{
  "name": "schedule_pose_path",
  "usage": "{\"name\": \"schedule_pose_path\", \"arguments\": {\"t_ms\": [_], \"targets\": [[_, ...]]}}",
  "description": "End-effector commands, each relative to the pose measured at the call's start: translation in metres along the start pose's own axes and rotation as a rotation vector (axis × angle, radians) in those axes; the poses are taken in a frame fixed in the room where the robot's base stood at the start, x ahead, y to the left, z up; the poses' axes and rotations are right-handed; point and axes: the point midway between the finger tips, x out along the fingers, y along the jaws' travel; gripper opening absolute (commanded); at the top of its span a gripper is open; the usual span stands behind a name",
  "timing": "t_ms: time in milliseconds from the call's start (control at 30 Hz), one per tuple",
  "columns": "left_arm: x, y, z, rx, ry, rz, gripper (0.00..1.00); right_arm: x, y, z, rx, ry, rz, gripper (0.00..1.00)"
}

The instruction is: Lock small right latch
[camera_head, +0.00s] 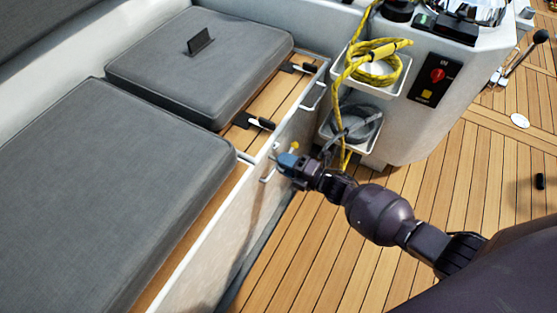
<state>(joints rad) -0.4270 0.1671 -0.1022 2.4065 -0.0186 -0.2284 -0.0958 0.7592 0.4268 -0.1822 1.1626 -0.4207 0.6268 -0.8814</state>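Two small black-and-white latches sit on the wooden seat edge beside the grey cushions. The nearer latch (262,123) lies at the front corner of the far cushion. The farther latch (304,68) lies near the seat's far end. I cannot tell for certain which is the small right latch. My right gripper (284,161) has a bluish tip. It is at the white front wall of the seat, below and to the right of the nearer latch. I cannot tell whether it touches the wall or whether its fingers are open. My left gripper is out of view.
A far grey cushion (200,60) and a near grey cushion (110,190) cover the seat. A white console (415,120) holds a yellow rope (375,65) and a grey rope (355,127). A small yellow piece (294,146) is beside my gripper.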

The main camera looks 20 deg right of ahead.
Motion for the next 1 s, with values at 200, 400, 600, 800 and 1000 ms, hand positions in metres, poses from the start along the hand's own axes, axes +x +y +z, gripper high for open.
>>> {"name": "schedule_pose_path", "arguments": {"t_ms": [200,400,600,800,1000], "targets": [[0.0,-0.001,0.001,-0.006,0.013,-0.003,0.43,0.018,-0.001,0.0,0.001,0.0,0.0,0.38],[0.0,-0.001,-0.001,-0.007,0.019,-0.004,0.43,0.021,0.0,0.0,0.0,0.0,0.0,0.38],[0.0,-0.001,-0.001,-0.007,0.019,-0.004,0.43,0.021,0.0,0.0,0.0,0.0,0.0,0.31],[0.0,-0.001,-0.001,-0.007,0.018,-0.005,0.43,0.021,0.0,0.0,0.0,0.0,0.0,0.0],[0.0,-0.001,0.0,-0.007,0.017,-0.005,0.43,0.021,0.0,0.0,0.0,0.0,0.0,0.0]]}}
